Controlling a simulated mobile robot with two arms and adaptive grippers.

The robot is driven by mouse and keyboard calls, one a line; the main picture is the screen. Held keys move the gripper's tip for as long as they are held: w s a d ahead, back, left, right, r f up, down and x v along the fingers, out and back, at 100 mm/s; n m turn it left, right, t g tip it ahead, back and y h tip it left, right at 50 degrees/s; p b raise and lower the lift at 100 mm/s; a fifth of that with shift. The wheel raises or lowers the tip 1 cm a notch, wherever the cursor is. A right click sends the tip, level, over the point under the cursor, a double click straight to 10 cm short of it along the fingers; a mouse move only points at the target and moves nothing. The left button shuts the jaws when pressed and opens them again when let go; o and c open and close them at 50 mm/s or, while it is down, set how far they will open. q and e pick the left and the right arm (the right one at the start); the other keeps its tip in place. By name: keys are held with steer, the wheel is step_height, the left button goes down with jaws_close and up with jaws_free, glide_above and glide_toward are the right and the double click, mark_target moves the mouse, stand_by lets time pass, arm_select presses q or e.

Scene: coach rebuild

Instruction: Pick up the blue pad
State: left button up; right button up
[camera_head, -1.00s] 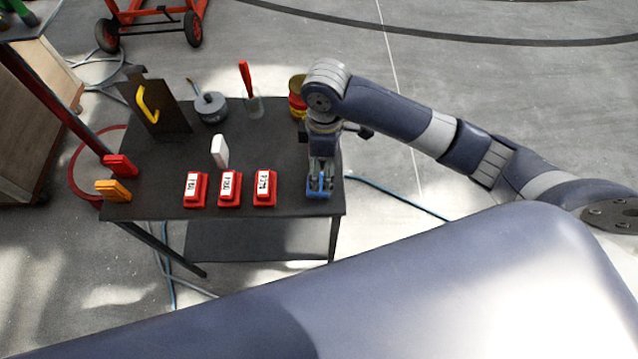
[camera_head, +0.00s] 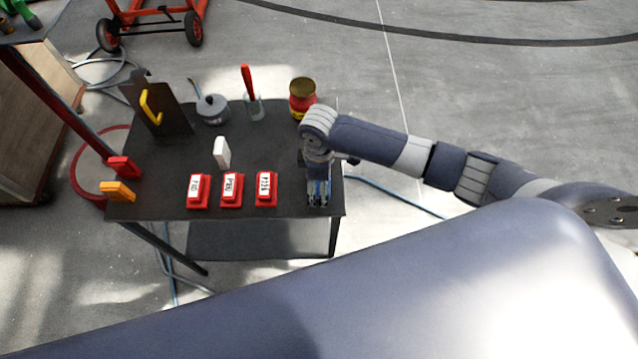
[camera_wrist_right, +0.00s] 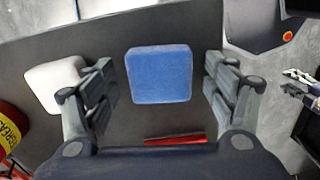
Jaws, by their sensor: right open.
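The blue pad (camera_wrist_right: 160,75) lies on the dark table top in the right wrist view, a rounded square between the two fingers of my right gripper (camera_wrist_right: 163,85). The fingers are open, with a gap on each side of the pad. In the head view my right gripper (camera_head: 318,200) is over the table's front right corner and mostly covers the pad.
Several red blocks with white labels (camera_head: 232,190) stand in a row left of the gripper. A white block (camera_head: 221,152) stands behind them. A red and yellow can (camera_head: 302,98) is at the back right. A white pad (camera_wrist_right: 55,82) lies beside the blue one.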

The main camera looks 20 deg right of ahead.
mark_target(319, 184)
steer(key=shift+f, duration=0.15)
steer(key=c, duration=1)
steer(key=shift+o, duration=0.2)
steer(key=shift+r+b, duration=0.3)
steer(key=shift+r, duration=0.4)
step_height(319, 184, up, 2)
steer(key=shift+r+b, duration=0.1)
steer(key=shift+b, duration=0.3)
steer(key=s+a+b, duration=0.1)
steer(key=s+a, duration=0.3)
steer(key=a, duration=0.2)
steer(key=s+a+r+b, duration=0.1)
steer(key=s+a+b, duration=0.1)
steer(key=s+a, duration=0.3)
steer(key=shift+a+r, duration=0.25)
steer(key=shift+a, duration=0.9)
